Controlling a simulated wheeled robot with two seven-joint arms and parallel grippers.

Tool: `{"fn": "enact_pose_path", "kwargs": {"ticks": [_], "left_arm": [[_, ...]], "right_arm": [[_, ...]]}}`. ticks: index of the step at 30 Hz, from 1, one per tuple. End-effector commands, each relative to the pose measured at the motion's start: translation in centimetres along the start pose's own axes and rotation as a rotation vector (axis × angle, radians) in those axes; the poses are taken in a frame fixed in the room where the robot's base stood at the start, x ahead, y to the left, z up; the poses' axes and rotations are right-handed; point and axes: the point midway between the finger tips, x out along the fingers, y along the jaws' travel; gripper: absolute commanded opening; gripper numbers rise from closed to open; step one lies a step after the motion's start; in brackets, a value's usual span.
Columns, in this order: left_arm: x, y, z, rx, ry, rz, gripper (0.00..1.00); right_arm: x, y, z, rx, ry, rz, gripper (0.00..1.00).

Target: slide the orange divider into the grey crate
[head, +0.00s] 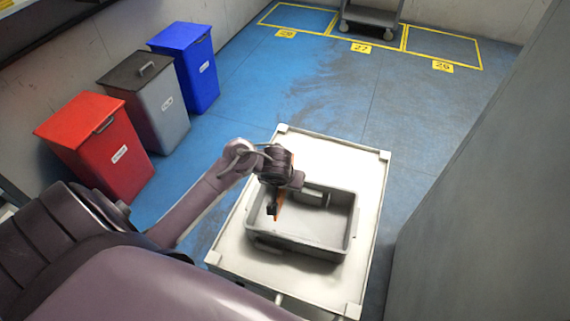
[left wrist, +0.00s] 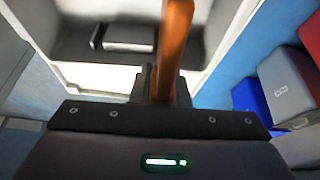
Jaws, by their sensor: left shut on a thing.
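The grey crate (head: 346,224) stands on a white table or cart top (head: 362,176) in the head view. It also shows in the left wrist view (left wrist: 110,14), above the gripper. My left gripper (head: 273,209) is over the left part of the crate and shut on the orange divider (head: 279,203). In the left wrist view the divider (left wrist: 174,50) stands edge-on between the fingers (left wrist: 160,86). Most of the divider is hidden by the gripper in the head view. I cannot tell how deep its lower edge sits in the crate. My right gripper is in neither view.
Red (head: 104,146), grey (head: 152,103) and blue (head: 190,66) bins stand on the floor at the left. A grey wall or cabinet (head: 480,190) is close on the right.

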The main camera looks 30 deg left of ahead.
Motion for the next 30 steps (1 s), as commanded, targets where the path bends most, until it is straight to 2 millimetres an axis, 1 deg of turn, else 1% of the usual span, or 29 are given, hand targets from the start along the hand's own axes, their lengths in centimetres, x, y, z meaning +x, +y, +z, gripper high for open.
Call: {"fn": "enact_pose_path", "kwargs": {"ticks": [2,5,13,17,24,30], "left_arm": [[0.3,0.0,0.1,-0.001,0.001,0.000,0.00],[0.8,0.0,0.3,0.000,0.000,0.001,0.00],[2.8,0.1,1.2,-0.001,0.000,0.002,0.00],[3.9,0.0,1.6,-0.001,0.000,0.001,0.00],[5.9,0.0,2.5,0.001,-0.001,0.000,0.00],[6.4,0.0,2.7,0.002,0.000,0.001,0.00]], "right_arm": [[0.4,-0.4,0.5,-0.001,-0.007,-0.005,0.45],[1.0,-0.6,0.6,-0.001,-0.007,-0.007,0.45],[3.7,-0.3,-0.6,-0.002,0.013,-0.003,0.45],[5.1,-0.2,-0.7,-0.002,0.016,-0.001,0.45],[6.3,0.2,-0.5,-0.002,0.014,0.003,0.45],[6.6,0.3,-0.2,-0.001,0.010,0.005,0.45]]}}
